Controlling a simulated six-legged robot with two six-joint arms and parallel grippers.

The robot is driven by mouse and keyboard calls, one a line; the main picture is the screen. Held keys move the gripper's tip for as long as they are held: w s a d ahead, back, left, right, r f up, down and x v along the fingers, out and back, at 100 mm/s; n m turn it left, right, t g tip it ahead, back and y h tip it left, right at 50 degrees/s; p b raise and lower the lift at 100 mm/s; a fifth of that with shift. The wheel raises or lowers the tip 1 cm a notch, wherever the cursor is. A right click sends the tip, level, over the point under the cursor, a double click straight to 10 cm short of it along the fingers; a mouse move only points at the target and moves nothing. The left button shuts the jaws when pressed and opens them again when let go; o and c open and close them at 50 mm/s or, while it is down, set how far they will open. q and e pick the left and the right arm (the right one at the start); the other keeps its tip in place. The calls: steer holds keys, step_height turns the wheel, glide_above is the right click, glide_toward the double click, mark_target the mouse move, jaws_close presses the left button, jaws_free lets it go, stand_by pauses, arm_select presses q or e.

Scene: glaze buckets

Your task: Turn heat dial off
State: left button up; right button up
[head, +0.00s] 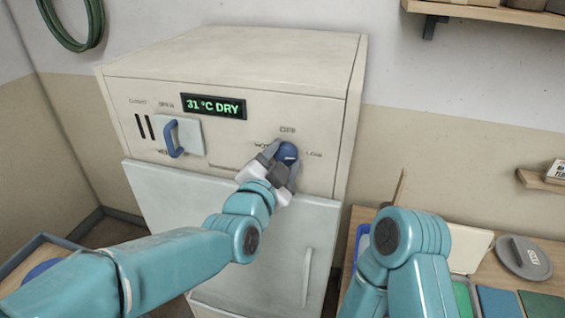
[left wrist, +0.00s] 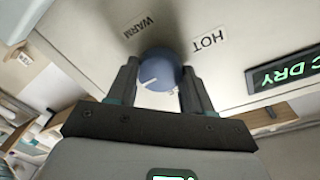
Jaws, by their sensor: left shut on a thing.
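The blue heat dial (head: 288,152) is on the front of the cream cabinet, below an OFF label (head: 287,129). My left gripper (head: 277,160) is shut on the dial, with one finger on each side of it. In the left wrist view the dial (left wrist: 158,70) sits between the two dark fingers of the gripper (left wrist: 158,88). A white pointer line on it faces lower left in that view, away from the HOT label (left wrist: 208,40) and the WARM label (left wrist: 140,27). My right arm shows at the lower right, but its gripper is out of view.
A green-lit display (head: 213,106) reads 31 °C DRY. A blue-handled lever (head: 174,138) on a pale plate is left of the dial. Below is a cabinet door with a vertical handle (head: 307,277). A wooden table with a grey round lid (head: 523,257) stands at the right.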

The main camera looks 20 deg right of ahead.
arm_select(q)
steer(key=n+b, duration=0.4)
steer(key=b, duration=0.1)
steer(key=n+b, duration=0.1)
steer(key=b, duration=0.2)
steer(key=shift+f+n+t, duration=0.3)
steer(key=shift+n, duration=0.1)
steer(key=shift+r+n+b, duration=0.1)
steer(key=shift+n+b, duration=0.8)
steer(key=shift+n, duration=0.1)
steer(key=n+b, duration=0.2)
steer(key=n, duration=0.2)
steer(key=shift+n+t, duration=0.4)
steer(key=shift+a+r+n+y+b, duration=0.15)
steer(key=shift+n+b, duration=0.35)
steer(key=shift+n, duration=0.9)
steer(key=shift+d+f+n+y+b, duration=0.1)
steer(key=shift+n+y+b, duration=0.3)
steer(key=shift+n, duration=1)
steer(key=shift+r, duration=0.1)
steer(key=o, duration=1)
steer(key=shift+o, duration=0.2)
